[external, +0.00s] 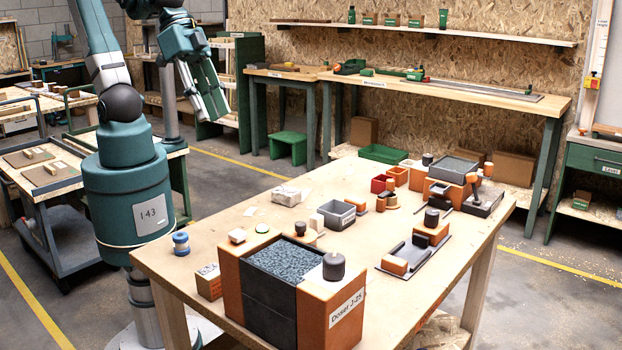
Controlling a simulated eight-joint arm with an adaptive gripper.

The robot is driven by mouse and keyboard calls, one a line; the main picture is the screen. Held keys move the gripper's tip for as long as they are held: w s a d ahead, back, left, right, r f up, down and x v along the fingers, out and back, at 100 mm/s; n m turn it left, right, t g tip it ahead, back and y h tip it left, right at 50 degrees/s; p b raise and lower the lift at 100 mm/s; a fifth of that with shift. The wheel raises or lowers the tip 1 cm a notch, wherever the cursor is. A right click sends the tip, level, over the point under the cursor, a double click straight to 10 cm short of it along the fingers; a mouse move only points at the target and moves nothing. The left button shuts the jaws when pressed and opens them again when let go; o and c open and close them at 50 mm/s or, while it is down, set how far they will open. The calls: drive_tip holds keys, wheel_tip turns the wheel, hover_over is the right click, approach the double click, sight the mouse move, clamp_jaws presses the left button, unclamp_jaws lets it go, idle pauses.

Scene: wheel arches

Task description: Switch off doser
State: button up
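The doser (347,312) is an orange box with a dark front panel, labelled "Doser J-25", at the near edge of the wooden table. Its open top holds grey-blue granules (287,260). A dark round knob (333,265) stands on its top right part. Its switch state cannot be read. My gripper (213,112) is raised at the upper left, beyond the left side of the table, well apart from the doser. Its fingers point down and to the right and touch nothing I can see. The gap between them is unclear.
On the table (190,262) behind the doser are a blue spool (180,243), a grey bin (343,213), a grey plate with orange blocks (412,255), and another orange unit (448,180) at the back right. The air above the table is clear. A cart (50,215) stands left.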

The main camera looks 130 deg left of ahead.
drive_tip(key=shift+w+a+f+n+g+p, duration=0.15)
drive_tip(key=shift+w+f+n+g, duration=0.8)
drive_tip(key=shift+w+f+n, duration=2.2)
drive_tip(key=shift+w+a+f+n+g+p, duration=0.15)
drive_tip(key=shift+w+f+n+g, duration=1.25)
drive_tip(key=shift+w+f, duration=3.2)
drive_tip(key=shift+w+a+f+n+g+p, duration=0.15)
drive_tip(key=shift+w+f+n+g, duration=0.4)
drive_tip(key=shift+w+f+n, duration=3.3)
drive_tip(key=shift+w+d+r+m, duration=0.1)
drive_tip(key=shift+w+r+m, duration=0.65)
drive_tip(key=shift+w+m, duration=0.2)
drive_tip(key=shift+f+b, duration=0.35)
drive_tip(key=shift+f, duration=3.35)
drive_tip(key=c, duration=0.9)
